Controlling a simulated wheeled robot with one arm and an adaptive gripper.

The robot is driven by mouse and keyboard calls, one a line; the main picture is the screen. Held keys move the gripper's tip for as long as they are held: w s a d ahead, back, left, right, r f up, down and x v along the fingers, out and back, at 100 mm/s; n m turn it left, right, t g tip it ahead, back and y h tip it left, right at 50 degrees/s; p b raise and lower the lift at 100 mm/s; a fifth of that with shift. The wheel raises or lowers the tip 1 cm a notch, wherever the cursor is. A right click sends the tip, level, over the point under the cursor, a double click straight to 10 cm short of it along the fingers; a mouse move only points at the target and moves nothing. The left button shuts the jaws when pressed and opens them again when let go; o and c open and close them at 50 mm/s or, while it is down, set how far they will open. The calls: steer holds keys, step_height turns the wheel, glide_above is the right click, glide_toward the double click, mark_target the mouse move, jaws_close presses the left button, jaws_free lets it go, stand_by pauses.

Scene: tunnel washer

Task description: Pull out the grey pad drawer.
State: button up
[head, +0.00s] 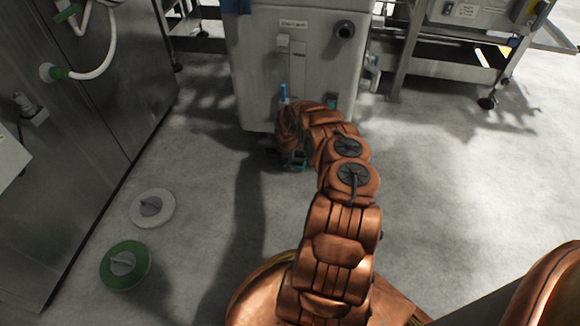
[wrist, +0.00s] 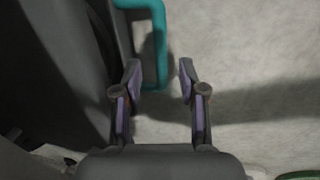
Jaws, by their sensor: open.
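A light grey cabinet (head: 255,70) with a small label plate stands ahead in the head view. My gripper (head: 292,162) is low at its front, mostly hidden by my wrist. In the wrist view my gripper (wrist: 160,68) is open and empty, with its two fingers well apart. A teal loop handle (wrist: 161,45) juts from a dark grey body (wrist: 60,65) at the left. The handle's lower end shows between the fingertips; I cannot tell how far it is in depth. I cannot make out the drawer's outline; that part is hidden in the head view.
A steel cabinet (head: 110,90) stands at the left. A white disc (head: 163,215) and a green disc (head: 137,273) with grey knobs lie on the floor beside it. A wheeled metal frame (head: 455,65) stands at the back right. The floor (head: 450,170) at the right is clear.

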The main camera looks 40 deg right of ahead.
steer(key=shift+w+d+f+b, duration=0.15)
steer(key=shift+f+b, duration=0.15)
steer(key=shift+f, duration=0.65)
steer(key=shift+w+d+f+b, duration=0.1)
steer(key=shift+f+b, duration=0.15)
steer(key=shift+f, duration=0.65)
steer(key=shift+s, duration=0.1)
jaws_close()
